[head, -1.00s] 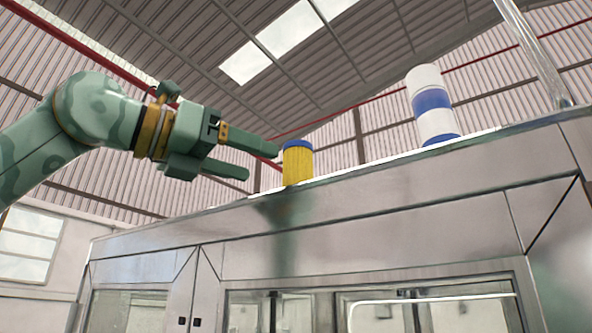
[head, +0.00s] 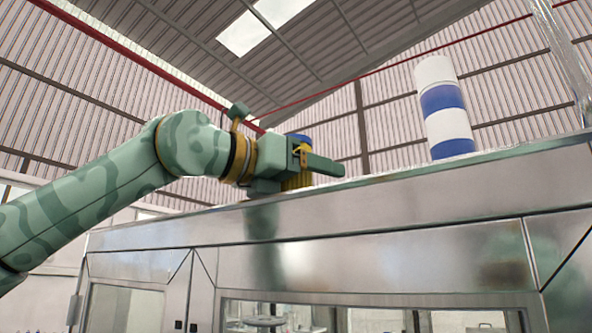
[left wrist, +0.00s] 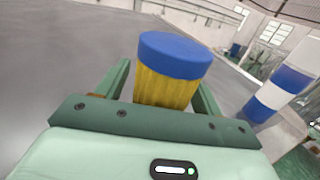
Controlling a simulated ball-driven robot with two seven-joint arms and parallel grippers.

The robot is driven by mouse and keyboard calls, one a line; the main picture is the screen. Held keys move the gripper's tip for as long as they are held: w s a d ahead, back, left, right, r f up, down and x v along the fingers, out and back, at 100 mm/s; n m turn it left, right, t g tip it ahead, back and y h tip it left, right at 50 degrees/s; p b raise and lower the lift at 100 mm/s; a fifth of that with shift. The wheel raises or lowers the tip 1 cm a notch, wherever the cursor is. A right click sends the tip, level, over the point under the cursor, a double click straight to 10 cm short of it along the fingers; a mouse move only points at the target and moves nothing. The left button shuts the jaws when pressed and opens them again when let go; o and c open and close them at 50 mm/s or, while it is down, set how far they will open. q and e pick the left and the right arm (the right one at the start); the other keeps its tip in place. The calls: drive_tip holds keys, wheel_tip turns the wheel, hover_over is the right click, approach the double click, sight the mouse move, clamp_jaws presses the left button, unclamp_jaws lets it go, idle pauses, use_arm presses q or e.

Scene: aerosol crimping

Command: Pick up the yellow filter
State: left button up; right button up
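The yellow filter (head: 297,181), a ribbed yellow cylinder with a blue cap, stands upright on top of the metal cabinet. In the head view my left gripper (head: 325,166) covers much of it, with the cap showing above. In the left wrist view the filter (left wrist: 165,87) is between the two fingers, one on each side. A narrow gap shows by the left finger, so the gripper looks open around the filter; contact at the right finger is hard to judge. My right gripper is not in view.
A blue-and-white banded cylinder (head: 442,105) stands upright on the cabinet top to the right; it shows too in the left wrist view (left wrist: 272,92). The metal cabinet (head: 370,225) has a straight front edge below the gripper. A clear post (head: 560,45) rises at the far right.

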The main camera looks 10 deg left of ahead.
use_arm(q)
drive_tip(key=shift+s+a, duration=0.1)
drive_tip(key=shift+a, duration=0.05)
drive_tip(key=c, duration=1)
drive_tip(key=shift+o, duration=0.2)
drive_tip(key=shift+r, duration=0.1)
